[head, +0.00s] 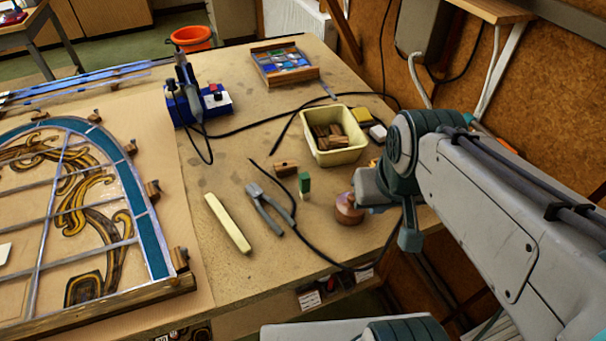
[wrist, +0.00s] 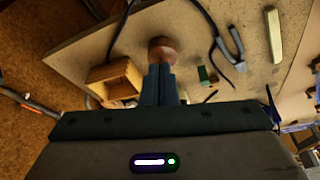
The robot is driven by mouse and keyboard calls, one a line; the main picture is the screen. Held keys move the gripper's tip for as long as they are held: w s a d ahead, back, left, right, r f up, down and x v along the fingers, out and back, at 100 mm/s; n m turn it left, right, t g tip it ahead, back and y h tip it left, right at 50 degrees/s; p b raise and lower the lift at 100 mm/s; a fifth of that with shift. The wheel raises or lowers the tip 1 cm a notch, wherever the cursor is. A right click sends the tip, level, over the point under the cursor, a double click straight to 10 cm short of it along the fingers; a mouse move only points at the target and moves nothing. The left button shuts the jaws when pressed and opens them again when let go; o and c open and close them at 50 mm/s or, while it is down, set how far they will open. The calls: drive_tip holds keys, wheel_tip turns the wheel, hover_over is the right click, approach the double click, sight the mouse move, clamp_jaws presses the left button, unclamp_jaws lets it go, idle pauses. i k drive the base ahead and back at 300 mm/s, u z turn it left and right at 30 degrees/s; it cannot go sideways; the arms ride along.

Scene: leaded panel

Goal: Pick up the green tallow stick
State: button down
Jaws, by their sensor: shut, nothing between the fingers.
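The green tallow stick (head: 304,184) is a small green block with a pale end, standing on the bench in the head view, left of the round copper-brown piece (head: 347,208). It also shows in the wrist view (wrist: 204,75), right of my fingers. My gripper (wrist: 161,68) is shut and empty. In the wrist view its fingertips line up with the round brown piece (wrist: 161,49); I cannot tell whether they touch it. In the head view my wrist and arm hide most of the fingers.
Pliers (head: 268,207) and a pale bar (head: 228,223) lie left of the stick. A wooden block (head: 286,168) sits behind it, with a cream tub (head: 334,156) of wooden blocks farther back. A black cable (head: 300,243) runs close by. The leaded panel (head: 130,180) fills the left.

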sight(304, 179)
drive_tip(key=z, duration=0.85)
drive_tip(key=k, duration=0.55)
drive_tip(key=u, duration=1.4)
drive_tip(key=i, duration=0.5)
